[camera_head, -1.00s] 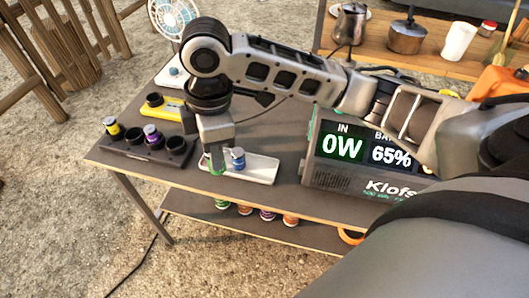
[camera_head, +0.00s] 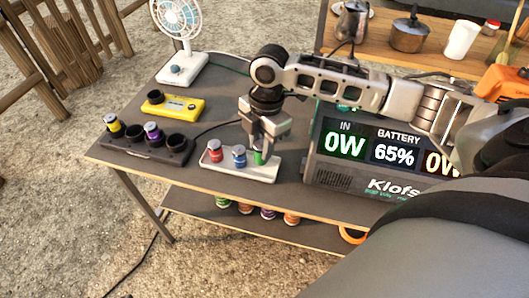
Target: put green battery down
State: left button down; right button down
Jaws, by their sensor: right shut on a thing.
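The green battery (camera_head: 259,158) is between the fingers of my right gripper (camera_head: 261,147), which is shut on it. It is upright at the right end of the white tray (camera_head: 225,169); I cannot tell whether its base touches the tray. A red battery (camera_head: 214,151) and a blue battery (camera_head: 239,156) stand in the tray to its left. My left gripper is not in view.
A black holder (camera_head: 150,154) with yellow and purple batteries and open sockets lies left of the tray. A yellow device (camera_head: 175,107) and a fan (camera_head: 180,68) stand behind. The power station (camera_head: 330,180) is close on the right.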

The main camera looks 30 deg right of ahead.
jog(key=f, duration=0.2)
jog(key=d+f, duration=0.1)
jog(key=shift+f, duration=0.35)
jog(key=shift+w+f, duration=0.1)
jog(key=shift+f, duration=0.2)
jog(key=shift+f, duration=0.1)
jog(key=c, duration=1.1)
grip_release()
jog(key=r, duration=0.4)
jog(key=d+r, duration=0.1)
jog(key=r, duration=0.7)
jog(key=shift+w+d+r, duration=0.1)
jog(key=shift+d, duration=0.1)
